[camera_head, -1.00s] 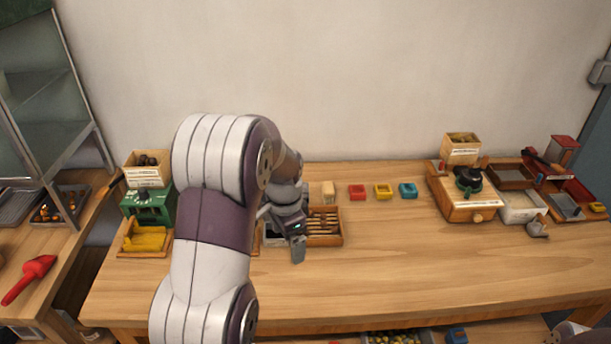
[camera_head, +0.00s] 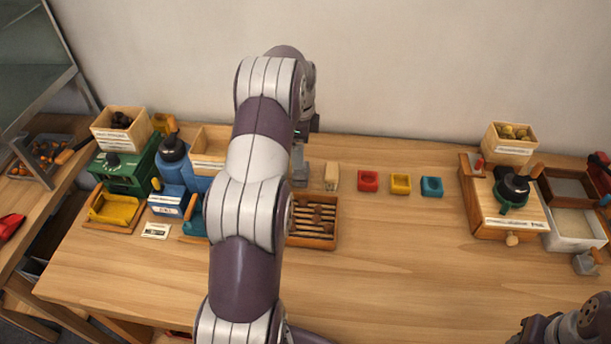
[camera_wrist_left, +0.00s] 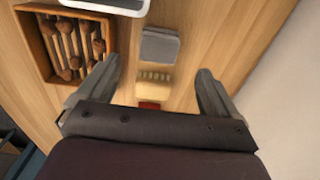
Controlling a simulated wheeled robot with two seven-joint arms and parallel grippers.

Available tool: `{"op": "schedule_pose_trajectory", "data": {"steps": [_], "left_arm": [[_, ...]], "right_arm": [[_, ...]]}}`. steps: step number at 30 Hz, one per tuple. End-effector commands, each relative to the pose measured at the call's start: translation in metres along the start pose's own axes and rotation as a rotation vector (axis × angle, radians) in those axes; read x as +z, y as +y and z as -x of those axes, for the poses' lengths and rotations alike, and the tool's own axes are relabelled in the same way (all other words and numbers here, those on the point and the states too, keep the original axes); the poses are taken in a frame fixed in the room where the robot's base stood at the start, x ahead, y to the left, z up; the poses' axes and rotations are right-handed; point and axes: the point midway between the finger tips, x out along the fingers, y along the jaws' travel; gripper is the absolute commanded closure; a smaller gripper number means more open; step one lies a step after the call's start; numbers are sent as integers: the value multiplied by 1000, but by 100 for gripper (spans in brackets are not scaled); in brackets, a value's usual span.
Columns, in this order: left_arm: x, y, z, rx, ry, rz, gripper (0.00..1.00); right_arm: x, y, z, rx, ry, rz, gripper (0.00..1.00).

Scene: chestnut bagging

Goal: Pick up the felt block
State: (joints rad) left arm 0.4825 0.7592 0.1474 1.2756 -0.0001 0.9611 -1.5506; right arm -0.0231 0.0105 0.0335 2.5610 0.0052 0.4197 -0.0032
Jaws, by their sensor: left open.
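A flat grey block (camera_wrist_left: 160,45), which looks like the felt block, lies on the wooden table in the left wrist view. A cream brush (camera_head: 331,177) stands beside that spot and also shows between the fingers in the wrist view (camera_wrist_left: 153,88). Only part of my right arm shows at the lower right.
Red (camera_head: 368,181), yellow (camera_head: 400,184) and blue (camera_head: 431,187) blocks stand in a row to the right. The table's front middle is clear.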

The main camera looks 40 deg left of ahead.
Motion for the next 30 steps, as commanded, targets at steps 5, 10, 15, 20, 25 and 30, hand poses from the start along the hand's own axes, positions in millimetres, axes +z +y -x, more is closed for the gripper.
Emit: {"op": "schedule_pose_trajectory", "data": {"steps": [5, 10, 15, 20, 25, 30], "left_arm": [[0, 0, -30, -2, 0, 0, 6], [1, 4, -52, 3, 0, 1, 6], [1, 4, -78, 0, 0, 1, 6], [1, 3, -81, -2, 0, 1, 6], [1, 3, -81, -2, 0, 1, 39], [1, 3, -81, -3, 0, 1, 67]], "right_arm": [[3, 0, -25, 0, 1, 0, 57], [1, 0, -12, 0, 1, 0, 57], [0, 0, -9, 0, 2, 0, 57], [1, 0, -10, 0, 1, 0, 57], [1, 0, -10, 0, 1, 0, 57], [1, 0, -10, 0, 1, 0, 57]]}}
